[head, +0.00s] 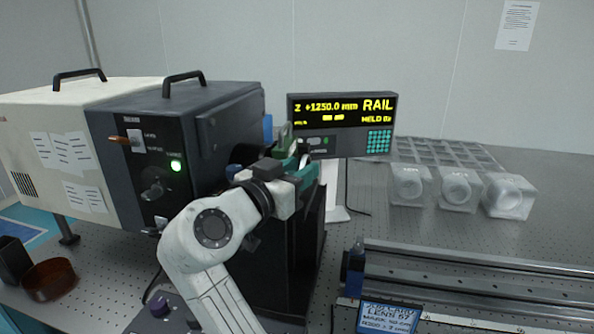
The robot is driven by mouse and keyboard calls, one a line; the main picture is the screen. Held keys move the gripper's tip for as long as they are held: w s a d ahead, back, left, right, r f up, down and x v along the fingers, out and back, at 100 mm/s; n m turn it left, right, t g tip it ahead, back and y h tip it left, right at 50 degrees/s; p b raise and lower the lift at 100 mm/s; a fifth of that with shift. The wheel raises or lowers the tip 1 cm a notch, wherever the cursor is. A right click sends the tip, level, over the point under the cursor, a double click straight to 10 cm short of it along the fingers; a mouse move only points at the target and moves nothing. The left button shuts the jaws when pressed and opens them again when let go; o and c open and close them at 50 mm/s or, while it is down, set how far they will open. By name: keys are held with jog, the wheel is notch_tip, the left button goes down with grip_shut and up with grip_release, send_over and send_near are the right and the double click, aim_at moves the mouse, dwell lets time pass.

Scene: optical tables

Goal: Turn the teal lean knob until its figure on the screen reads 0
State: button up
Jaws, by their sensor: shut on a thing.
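The screen (342,124) stands beyond my gripper and reads "Z +1250.0 mm" and "RAIL", with smaller text beneath that is hard to read. I cannot pick out a figure for lean on it. My gripper (292,152) is at the right side of the dark lamp box, in front of the screen's lower left. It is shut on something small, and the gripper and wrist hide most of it. Teal and green surfaces show there, but I cannot tell which belong to the teal lean knob and which to the gripper.
The dark box (200,122) with a lit green lamp stands close left of my wrist. Rails (470,272) and a job card (388,317) lie right. Clear lens cases (457,190) stand behind.

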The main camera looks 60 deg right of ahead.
jog(key=shift+c, duration=0.3)
jog(key=shift+f+m+g+b, duration=0.2)
jog(key=shift+m+g+b, duration=0.5)
jog(key=shift+g+b, duration=0.3)
jog(key=shift+s+r+m+g+y+b, duration=0.15)
jog(key=shift+m+g, duration=0.25)
jog(key=shift+g, duration=0.3)
jog(key=shift+s+r+m+g+y+b, duration=0.15)
jog(key=shift+m+g, duration=0.25)
jog(key=shift+g, duration=0.3)
jog(key=shift+f, duration=0.1)
jog(key=o, duration=0.9)
jog(key=shift+o, duration=0.2)
jog(key=b+v, duration=0.1)
jog(key=v, duration=1)
